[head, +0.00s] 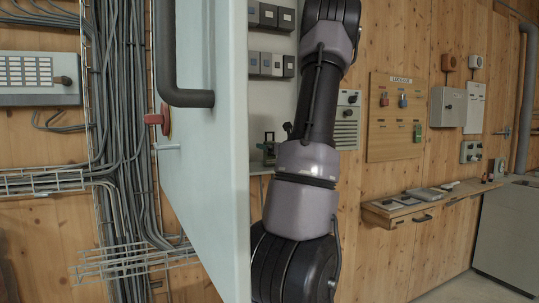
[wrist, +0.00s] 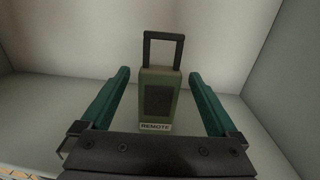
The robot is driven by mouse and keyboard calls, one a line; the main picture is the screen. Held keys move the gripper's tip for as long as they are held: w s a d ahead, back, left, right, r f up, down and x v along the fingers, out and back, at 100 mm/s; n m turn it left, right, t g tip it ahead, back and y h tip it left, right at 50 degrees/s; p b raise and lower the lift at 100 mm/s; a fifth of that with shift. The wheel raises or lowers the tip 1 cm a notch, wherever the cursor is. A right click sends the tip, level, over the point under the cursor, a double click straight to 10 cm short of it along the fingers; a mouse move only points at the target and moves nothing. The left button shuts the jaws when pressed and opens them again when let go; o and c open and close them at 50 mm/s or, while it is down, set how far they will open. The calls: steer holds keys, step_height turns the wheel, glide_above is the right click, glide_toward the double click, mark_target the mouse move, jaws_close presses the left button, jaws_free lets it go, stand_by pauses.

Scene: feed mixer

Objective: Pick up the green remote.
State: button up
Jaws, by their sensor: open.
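The green remote (wrist: 154,91) stands upright in the wrist view, with a black handle on top, a dark front panel and a "REMOTE" label at its foot. It stands on a grey surface inside a pale enclosure. My gripper (wrist: 162,98) is open, with one green finger on each side of the remote and gaps between. Whether the fingers reach around its sides or stop in front is hard to tell. In the head view my arm and the open door hide the gripper, and I cannot make out the remote there.
A pale cabinet door (head: 205,130) with a dark handle (head: 172,70) stands open left of my arm. Grey walls (wrist: 262,45) enclose the remote. A wooden shelf (head: 430,207) with small items is on the right wall, below a lock-out board (head: 392,145).

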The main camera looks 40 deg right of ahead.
steer(key=shift+w, duration=0.45)
jaws_close()
